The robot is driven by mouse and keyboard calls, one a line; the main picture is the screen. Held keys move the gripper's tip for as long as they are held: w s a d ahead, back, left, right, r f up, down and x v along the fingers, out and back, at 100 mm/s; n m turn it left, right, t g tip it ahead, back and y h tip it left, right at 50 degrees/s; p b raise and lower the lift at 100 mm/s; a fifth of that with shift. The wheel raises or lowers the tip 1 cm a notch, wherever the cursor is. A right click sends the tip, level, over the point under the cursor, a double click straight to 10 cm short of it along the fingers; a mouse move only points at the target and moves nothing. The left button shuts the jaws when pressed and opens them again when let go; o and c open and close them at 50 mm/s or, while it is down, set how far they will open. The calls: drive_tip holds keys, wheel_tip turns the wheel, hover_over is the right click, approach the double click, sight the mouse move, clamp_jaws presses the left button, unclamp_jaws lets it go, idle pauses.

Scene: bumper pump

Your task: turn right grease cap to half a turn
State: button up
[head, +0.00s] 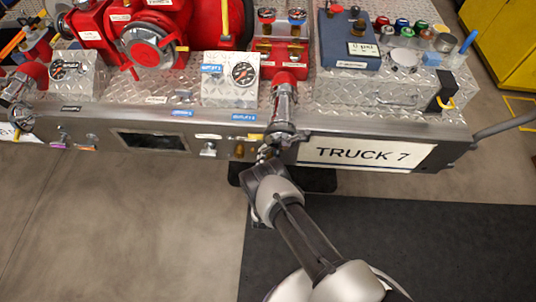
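My gripper (266,154) is at the front face of the truck bumper (370,118), just below a chrome outlet (284,100). It is seen from behind and is small, so I cannot tell whether its fingers are open or shut on anything. A small brass fitting (239,150) sits on the bumper's front face just left of my gripper. It may be a grease cap, but no readable label confirms this. A silver fitting (208,149) is further left on the same face. The area right behind my gripper is hidden.
A red pump (150,35) and pressure gauges (243,73) stand on the tread-plate deck. A blue box (349,45) and several coloured caps (402,24) are at the right. A "TRUCK 7" plate (366,154) is right of my gripper. The floor in front is clear, with a dark mat (440,250).

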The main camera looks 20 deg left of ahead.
drive_tip(key=m, duration=0.7)
drive_tip(key=shift+f, duration=0.1)
drive_tip(key=m, duration=0.4)
drive_tip(key=m+p, duration=0.1)
drive_tip(key=m, duration=0.3)
drive_tip(key=shift+f, duration=0.1)
drive_tip(key=m+p, duration=0.1)
drive_tip(key=m, duration=0.5)
drive_tip(key=m+p, duration=0.1)
drive_tip(key=m, duration=0.5)
drive_tip(key=shift+a+m, duration=0.1)
drive_tip(key=shift+m, duration=0.2)
drive_tip(key=o, duration=1.1)
drive_tip(key=shift+h, duration=0.3)
